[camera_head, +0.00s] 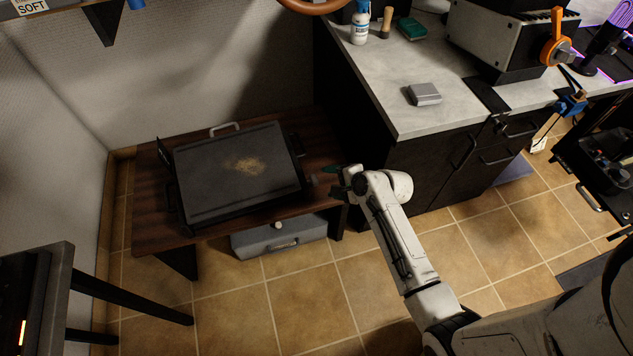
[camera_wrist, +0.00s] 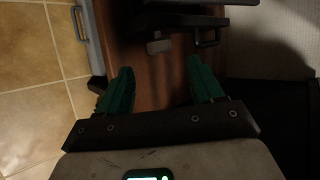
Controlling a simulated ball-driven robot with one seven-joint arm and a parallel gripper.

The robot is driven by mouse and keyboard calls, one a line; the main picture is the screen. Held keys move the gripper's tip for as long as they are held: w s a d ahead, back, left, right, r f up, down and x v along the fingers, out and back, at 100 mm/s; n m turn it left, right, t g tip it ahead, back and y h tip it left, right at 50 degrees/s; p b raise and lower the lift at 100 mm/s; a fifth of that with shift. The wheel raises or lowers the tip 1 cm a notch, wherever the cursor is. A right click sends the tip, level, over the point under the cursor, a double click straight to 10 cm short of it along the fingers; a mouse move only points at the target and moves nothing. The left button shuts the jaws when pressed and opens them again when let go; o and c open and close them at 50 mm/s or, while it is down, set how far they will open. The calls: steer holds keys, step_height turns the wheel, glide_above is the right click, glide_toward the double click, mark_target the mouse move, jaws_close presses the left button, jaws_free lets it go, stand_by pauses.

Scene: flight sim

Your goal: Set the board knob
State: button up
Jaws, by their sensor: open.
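The board (camera_head: 215,185) is a dark flat slab with a brownish patch on top, lying on a low wooden table (camera_head: 150,225). A grey block-like knob (camera_head: 313,181) sticks out of its right side; in the wrist view the knob (camera_wrist: 159,46) is ahead, between the directions of my fingers. A small pale round knob (camera_head: 277,225) shows at the front, below the board. My gripper (camera_head: 334,180) is at the table's right end, level with the side knob. In the wrist view my gripper (camera_wrist: 160,75) has its green fingers apart, with nothing between them and a gap to the knob.
A dark handle (camera_wrist: 208,40) stands beside the side knob. A grey case (camera_head: 280,238) with a handle sits under the table's front. The dark cabinet (camera_head: 430,165) with a pale worktop rises close to the right. Tiled floor (camera_head: 310,300) in front is clear.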

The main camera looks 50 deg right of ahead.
mark_target(317, 181)
steer(key=b+x, duration=0.2)
steer(key=x, duration=0.6)
steer(key=shift+a, duration=0.1)
steer(key=shift+c, duration=0.5)
steer(key=c, duration=1)
steer(key=shift+o, duration=0.2)
